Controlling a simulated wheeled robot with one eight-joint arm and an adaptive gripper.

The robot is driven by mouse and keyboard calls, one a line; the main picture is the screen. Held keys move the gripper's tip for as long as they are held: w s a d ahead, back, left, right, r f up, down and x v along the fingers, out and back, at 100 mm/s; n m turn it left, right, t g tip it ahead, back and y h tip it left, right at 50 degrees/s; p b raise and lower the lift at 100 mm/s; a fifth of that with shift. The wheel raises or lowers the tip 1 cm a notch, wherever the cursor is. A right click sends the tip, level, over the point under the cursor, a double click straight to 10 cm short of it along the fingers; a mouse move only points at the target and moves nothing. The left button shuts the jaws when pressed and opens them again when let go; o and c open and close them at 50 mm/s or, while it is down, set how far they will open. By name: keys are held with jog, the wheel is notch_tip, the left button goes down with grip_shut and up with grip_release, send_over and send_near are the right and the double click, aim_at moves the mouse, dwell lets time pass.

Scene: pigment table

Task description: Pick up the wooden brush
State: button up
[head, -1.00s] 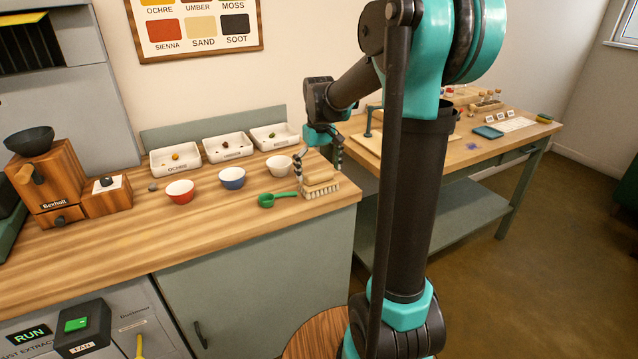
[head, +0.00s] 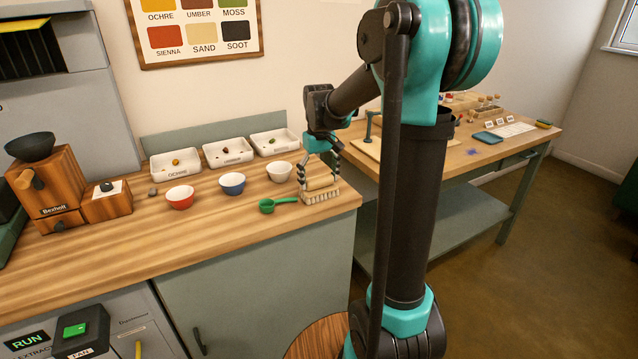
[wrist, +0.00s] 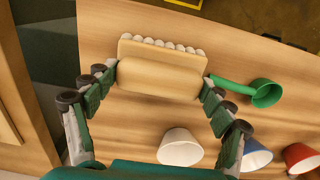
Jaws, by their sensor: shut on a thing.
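The wooden brush (head: 321,193) has a pale wooden body and light bristles, and is at the right end of the wooden worktop. My gripper (head: 319,178) is over it with the fingers on either side of its raised grip. In the wrist view the brush (wrist: 158,80) lies between the two fingertips of my gripper (wrist: 160,78), which are shut on its sides. The bristles point down at the worktop. I cannot tell whether they touch it.
A green scoop (head: 277,205) lies just left of the brush. Three white trays of pigment stand behind the bowls. The worktop's right edge (head: 358,203) is close to the brush.

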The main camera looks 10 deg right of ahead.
aim_at(319, 177)
notch_tip(319, 177, up, 20)
dwell(0.5)
